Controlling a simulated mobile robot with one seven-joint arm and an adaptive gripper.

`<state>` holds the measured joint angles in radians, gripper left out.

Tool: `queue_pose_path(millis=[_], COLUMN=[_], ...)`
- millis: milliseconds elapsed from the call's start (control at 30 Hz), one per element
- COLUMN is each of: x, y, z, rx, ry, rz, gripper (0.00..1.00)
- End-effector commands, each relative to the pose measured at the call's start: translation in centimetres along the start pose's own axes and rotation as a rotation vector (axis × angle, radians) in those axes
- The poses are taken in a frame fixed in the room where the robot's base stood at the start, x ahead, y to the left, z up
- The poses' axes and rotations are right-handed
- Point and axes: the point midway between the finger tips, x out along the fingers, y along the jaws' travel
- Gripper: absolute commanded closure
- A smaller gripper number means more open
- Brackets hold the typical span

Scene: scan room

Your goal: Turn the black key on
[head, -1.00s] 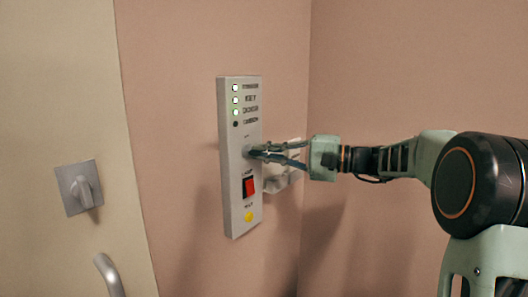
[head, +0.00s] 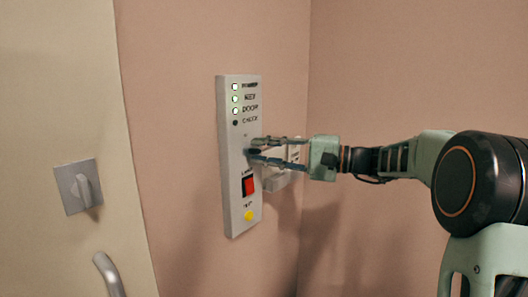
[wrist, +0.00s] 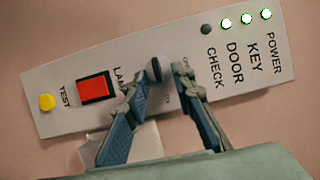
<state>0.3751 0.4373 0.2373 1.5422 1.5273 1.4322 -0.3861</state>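The black key (head: 252,151) sits in the white wall panel (head: 228,160), between the indicator labels and the red switch. In the wrist view the key (wrist: 154,71) shows as a dark rounded piece between my fingers. My gripper (head: 259,150) is at the panel with its fingers spread, one above and one below the key. In the wrist view my gripper (wrist: 163,74) has its left fingertip close to the key and a gap on the right; contact cannot be told. The POWER, KEY and DOOR lights (wrist: 246,18) are lit; the CHECK light (wrist: 206,29) is dark.
A red switch (head: 249,185) and a yellow TEST button (head: 249,215) are lower on the panel. A pale wall box (head: 275,181) is behind my gripper. A door with a square latch plate (head: 71,190) and a handle (head: 108,274) is at the left.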

Motion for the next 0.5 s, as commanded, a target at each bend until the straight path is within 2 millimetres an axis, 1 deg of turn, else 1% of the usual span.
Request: queue_pose_path(millis=[67, 167, 267, 500], x=[-0.1, -1.0, -2.6, -7.8], y=[0.0, 0.0, 0.0, 0.0], z=[0.0, -0.1, -0.1, -0.1], rx=[-0.001, -0.001, -0.001, 0.0], ry=[0.0, 0.003, 0.005, 0.004], rz=[0.0, 0.0, 0.001, 0.001], gripper=[0.77, 0.77, 0.77, 0.77])
